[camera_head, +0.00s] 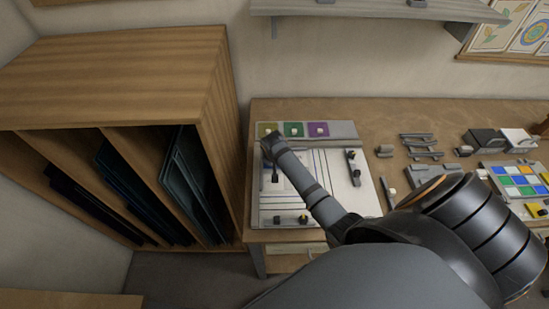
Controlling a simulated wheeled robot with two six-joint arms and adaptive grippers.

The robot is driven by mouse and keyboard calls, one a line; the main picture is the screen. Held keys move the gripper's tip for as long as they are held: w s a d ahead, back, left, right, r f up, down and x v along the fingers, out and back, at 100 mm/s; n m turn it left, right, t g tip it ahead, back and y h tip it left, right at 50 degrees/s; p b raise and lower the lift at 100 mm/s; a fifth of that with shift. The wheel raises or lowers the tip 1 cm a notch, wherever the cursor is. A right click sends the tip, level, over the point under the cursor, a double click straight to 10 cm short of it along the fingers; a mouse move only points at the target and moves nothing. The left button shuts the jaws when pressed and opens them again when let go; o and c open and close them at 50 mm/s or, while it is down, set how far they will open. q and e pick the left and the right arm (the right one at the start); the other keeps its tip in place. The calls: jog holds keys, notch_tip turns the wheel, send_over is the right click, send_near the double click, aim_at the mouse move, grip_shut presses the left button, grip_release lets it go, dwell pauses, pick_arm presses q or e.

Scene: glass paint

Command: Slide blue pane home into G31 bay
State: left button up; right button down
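A wooden rack (120,75) stands at the left with upright bays. Dark blue-teal panes lean in its bays: a group in the right bay (190,185), more in the middle bay (135,190) and in the left bay (90,205). No G31 label is legible, and I cannot tell which pane is the blue one. One arm, which I take as my right, comes in from the lower right and reaches over a work board (335,200) on the bench. Its gripper end is small and dark, and its fingers cannot be made out. My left gripper is not in view.
The wooden bench (385,115) holds colored squares (295,130), grey tools (420,145), boxes (485,140) and a tray of colored tiles (515,180). A grey shelf (375,10) hangs above. Bare floor shows between rack and bench. A wooden edge (65,300) lies at lower left.

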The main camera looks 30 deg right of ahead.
jog(key=shift+w+r, duration=0.1)
jog(key=shift+w, duration=0.05)
dwell(0.3)
jog(key=shift+w+a+r+p, duration=0.1)
jog(key=shift+w+r+p, duration=0.05)
jog(key=shift+p, duration=0.25)
dwell(0.5)
jog(key=c, duration=1.4)
grip_release()
jog(key=shift+c, duration=0.2)
jog(key=o, duration=0.3)
jog(key=shift+w+f, duration=0.15)
jog(key=shift+f, duration=0.05)
jog(key=shift+r, duration=0.2)
jog(key=shift+s+r, duration=0.2)
jog(key=shift+r, duration=3.1)
jog(key=shift+f, duration=0.1)
